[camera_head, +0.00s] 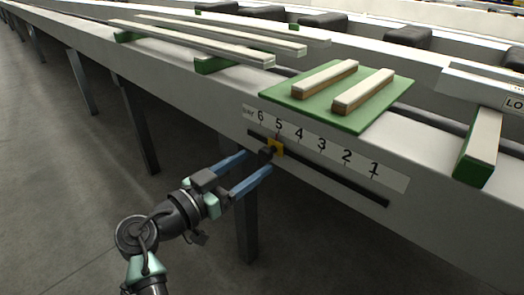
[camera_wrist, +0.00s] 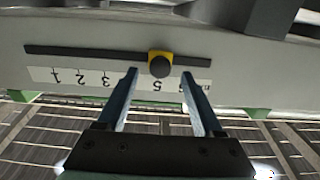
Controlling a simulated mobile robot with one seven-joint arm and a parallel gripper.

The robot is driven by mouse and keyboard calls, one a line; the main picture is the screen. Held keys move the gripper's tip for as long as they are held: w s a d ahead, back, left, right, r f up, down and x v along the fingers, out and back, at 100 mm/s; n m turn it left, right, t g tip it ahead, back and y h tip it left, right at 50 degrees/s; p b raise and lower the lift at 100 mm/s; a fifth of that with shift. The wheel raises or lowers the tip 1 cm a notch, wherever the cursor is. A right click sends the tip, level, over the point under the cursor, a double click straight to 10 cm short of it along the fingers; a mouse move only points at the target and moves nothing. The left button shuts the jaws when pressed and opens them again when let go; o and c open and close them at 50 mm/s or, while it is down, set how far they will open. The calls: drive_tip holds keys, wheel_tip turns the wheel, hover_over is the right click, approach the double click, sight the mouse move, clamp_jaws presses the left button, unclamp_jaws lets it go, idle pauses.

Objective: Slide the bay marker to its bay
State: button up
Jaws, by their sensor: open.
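The bay marker (camera_head: 276,148) is a yellow slider with a dark round knob, set on a black slot (camera_head: 340,184) in the table's side face. It stands under the number 5 of the white scale (camera_head: 333,155), which runs from 6 at left to 1 at right. In the wrist view the marker (camera_wrist: 160,64) shows near 5, with the scale upside down. My gripper (camera_head: 256,168) is open, its two blue fingers (camera_wrist: 160,95) on either side of the knob's line. I cannot tell how far the fingertips reach around the knob.
A green board (camera_head: 372,114) with two wooden bars lies on the table above the scale. Long pale bars (camera_head: 200,42) rest on green blocks further left. Another block (camera_head: 478,150) stands at right. A table leg (camera_head: 246,225) is below the marker. The floor at left is clear.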

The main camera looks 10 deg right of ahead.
drive_tip(key=p+v, duration=0.1)
drive_tip(key=v, duration=0.7)
drive_tip(key=shift+p, duration=0.4)
wheel_tip(320, 180, up, 22)
drive_tip(key=w+d+n+t+y+p, duration=0.2)
drive_tip(key=w+n+t+y+p, duration=0.15)
drive_tip(key=t+y, duration=0.4)
drive_tip(key=s+r+n+t+y+p, duration=0.25)
drive_tip(key=s+r+t, duration=0.25)
drive_tip(key=s+r, duration=0.6)
drive_tip(key=s+r+n+t+y+p, duration=0.1)
drive_tip(key=s+r+n+t+y, duration=0.3)
drive_tip(key=s+r, duration=0.7)
drive_tip(key=w+r+p, duration=0.2)
drive_tip(key=r+p, duration=1.7)
drive_tip(key=r, duration=0.1)
drive_tip(key=w+r+p, duration=0.2)
drive_tip(key=r+p, duration=1.7)
drive_tip(key=r, duration=0.1)
drive_tip(key=shift+a+r, duration=0.25)
drive_tip(key=shift+r, duration=0.05)
